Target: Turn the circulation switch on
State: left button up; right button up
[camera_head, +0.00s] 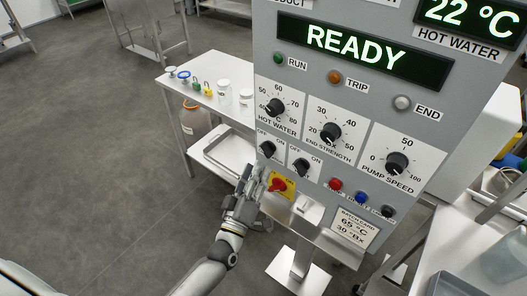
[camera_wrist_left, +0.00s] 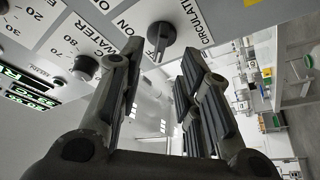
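The circulation switch (camera_head: 267,148) is a black rotary knob on the grey control panel, below the hot water dial, with OFF and ON marks. It also shows in the left wrist view (camera_wrist_left: 161,40), with the CIRCULATION label beside it. I cannot tell for sure which mark its handle points to. My left gripper (camera_head: 253,174) is just below and in front of the switch in the head view. In the left wrist view my left gripper (camera_wrist_left: 155,62) has its fingers spread with nothing between them; the knob lies beyond the fingertips, seemingly apart. My right gripper is out of view.
A second OFF/ON switch (camera_head: 301,166) is right beside it. The display (camera_head: 362,48) reads READY. A white table (camera_head: 215,100) with jars stands left; open floor (camera_head: 90,130) lies further left.

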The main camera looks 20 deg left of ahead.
aim_at(265, 154)
pick_arm(q)
jog(key=shift+p+x, duration=0.7)
jog(key=shift+x, duration=2.4)
jog(key=shift+c, duration=0.5)
grip_shut()
